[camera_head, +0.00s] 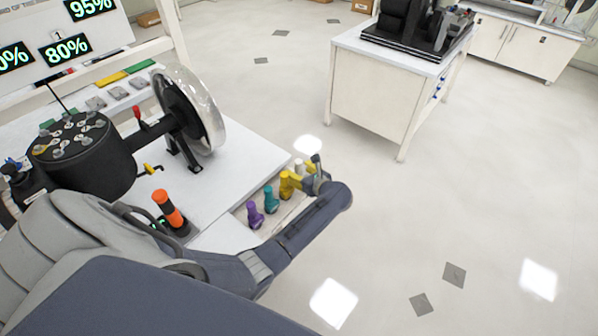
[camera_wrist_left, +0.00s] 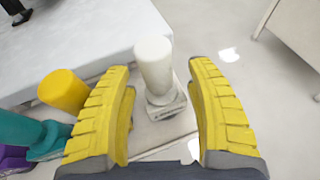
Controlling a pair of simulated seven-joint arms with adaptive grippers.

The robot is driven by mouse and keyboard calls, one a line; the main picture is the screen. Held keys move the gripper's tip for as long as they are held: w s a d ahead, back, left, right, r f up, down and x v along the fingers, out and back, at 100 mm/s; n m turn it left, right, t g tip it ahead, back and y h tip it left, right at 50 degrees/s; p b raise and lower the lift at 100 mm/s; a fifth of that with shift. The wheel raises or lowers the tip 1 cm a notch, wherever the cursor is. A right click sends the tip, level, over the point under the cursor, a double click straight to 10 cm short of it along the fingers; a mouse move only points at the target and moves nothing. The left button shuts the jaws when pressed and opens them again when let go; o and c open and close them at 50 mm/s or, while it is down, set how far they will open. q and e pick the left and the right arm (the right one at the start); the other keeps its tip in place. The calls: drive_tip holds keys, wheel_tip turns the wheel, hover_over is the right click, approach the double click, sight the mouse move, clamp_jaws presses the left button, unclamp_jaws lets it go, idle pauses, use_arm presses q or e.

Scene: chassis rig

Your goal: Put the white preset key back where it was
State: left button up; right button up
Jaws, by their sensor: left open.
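The white preset key (camera_wrist_left: 153,62) stands upright on a blocky grey-white foot on the pale shelf, beside the white table's edge. It is partly visible in the head view (camera_head: 299,166) at the far end of the key row. My left gripper (camera_wrist_left: 163,68) is open, with its yellow ribbed fingers on either side of the white key. Gaps show between the key and both fingers in the wrist view. In the head view the left gripper (camera_head: 307,178) partly covers this end of the row. Whether the foot is fully seated cannot be told. My right gripper is not visible.
A yellow key (camera_head: 286,185), a teal key (camera_head: 270,198) and a purple key (camera_head: 254,214) stand in the same row. An orange-topped handle (camera_head: 168,208), a clear-rimmed wheel (camera_head: 193,108) and a black drum (camera_head: 82,160) are on the table. Floor to the right is clear.

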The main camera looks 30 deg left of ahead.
use_arm(q)
drive_tip(key=shift+r, duration=0.15)
drive_tip(key=v, duration=1.2)
drive_tip(key=s+d+f+n+t+h, duration=0.3)
drive_tip(key=s+f+n+h, duration=0.1)
drive_tip(key=f+n, duration=0.65)
drive_tip(key=s+d+f+n+t+h, duration=0.2)
drive_tip(key=s+d+f+n+h, duration=0.15)
drive_tip(key=f+n, duration=0.75)
drive_tip(key=s+d+f+n+t+h, duration=0.3)
drive_tip(key=s+f+n+h, duration=0.15)
drive_tip(key=f+n, duration=0.65)
drive_tip(key=s+a+f+m+g+h, duration=0.1)
drive_tip(key=s+f+m+g, duration=0.25)
drive_tip(key=s+f, duration=0.5)
drive_tip(key=s+f+m+g+h, duration=0.1)
drive_tip(key=s+f+m+g, duration=0.3)
drive_tip(key=s, duration=0.8)
drive_tip(key=s+a+f+m+g, duration=0.2)
drive_tip(key=s+a+f+m, duration=0.1)
drive_tip(key=s, duration=0.7)
drive_tip(key=s+a+f+m+g+y, duration=0.1)
drive_tip(key=s+a+f+m+g, duration=0.1)
drive_tip(key=s, duration=0.9)
drive_tip(key=shift+a+f+m+g+y, duration=0.3)
drive_tip(key=shift+a+f+m+g, duration=0.2)
drive_tip(key=shift+f, duration=0.4)
